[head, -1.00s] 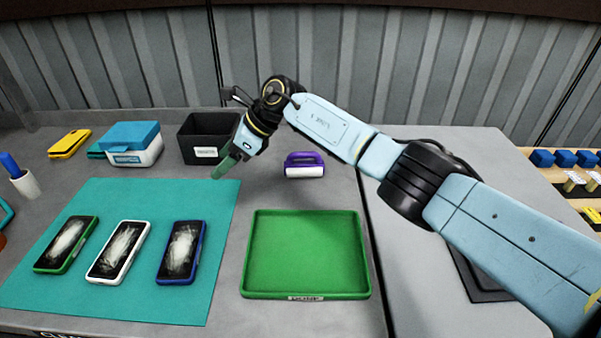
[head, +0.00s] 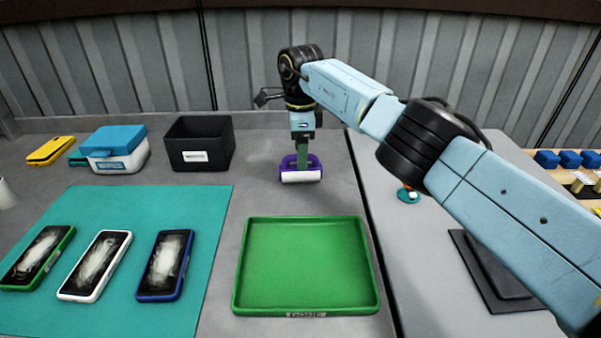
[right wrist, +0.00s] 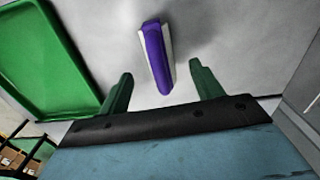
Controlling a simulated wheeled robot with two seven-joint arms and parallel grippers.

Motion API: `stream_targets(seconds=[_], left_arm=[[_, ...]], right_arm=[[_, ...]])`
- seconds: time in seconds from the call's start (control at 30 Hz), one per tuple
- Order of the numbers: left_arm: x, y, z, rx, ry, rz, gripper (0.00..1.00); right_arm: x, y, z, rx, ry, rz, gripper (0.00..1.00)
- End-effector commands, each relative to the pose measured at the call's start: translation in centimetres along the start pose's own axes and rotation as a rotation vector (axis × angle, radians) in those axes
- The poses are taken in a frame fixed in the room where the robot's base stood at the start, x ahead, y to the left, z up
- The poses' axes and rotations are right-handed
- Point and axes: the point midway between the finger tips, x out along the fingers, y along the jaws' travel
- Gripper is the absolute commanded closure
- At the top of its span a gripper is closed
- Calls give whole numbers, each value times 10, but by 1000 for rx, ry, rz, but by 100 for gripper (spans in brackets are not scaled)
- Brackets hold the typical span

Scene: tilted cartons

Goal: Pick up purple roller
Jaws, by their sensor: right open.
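The purple roller (head: 301,176) lies on the grey table behind the green tray, its white cylinder facing the front. My right gripper (head: 302,160) points down at the roller's purple handle, and its green fingers overlap the handle in the head view. In the right wrist view the roller (right wrist: 157,55) shows between and beyond the two open fingers of the gripper (right wrist: 160,90), with nothing held. I cannot tell the exact height of the fingertips over the handle. My left gripper is not in view.
The green tray (head: 308,222) stands in front of the roller. A black bin (head: 200,147) and a blue-lidded box (head: 115,145) stand to the left. Three phones, one of them white-framed (head: 95,266), lie on a teal mat (head: 205,215). A wall closes off the back.

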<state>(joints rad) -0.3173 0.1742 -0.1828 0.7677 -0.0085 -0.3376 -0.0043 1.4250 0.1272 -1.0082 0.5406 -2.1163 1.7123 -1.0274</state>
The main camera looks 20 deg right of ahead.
Motion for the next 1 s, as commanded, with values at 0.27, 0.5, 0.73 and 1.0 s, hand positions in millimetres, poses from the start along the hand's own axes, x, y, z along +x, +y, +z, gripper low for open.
stream_targets(seconds=[0.27,0.5,0.73,1.0], left_arm=[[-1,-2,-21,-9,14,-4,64],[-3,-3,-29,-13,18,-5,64],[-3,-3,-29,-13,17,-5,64],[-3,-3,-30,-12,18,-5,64]], right_arm=[[38,1,1,-2,-1,3,35],[53,0,1,-1,-1,0,35],[52,0,1,-1,-1,0,44],[52,0,1,-1,-1,-1,79]])
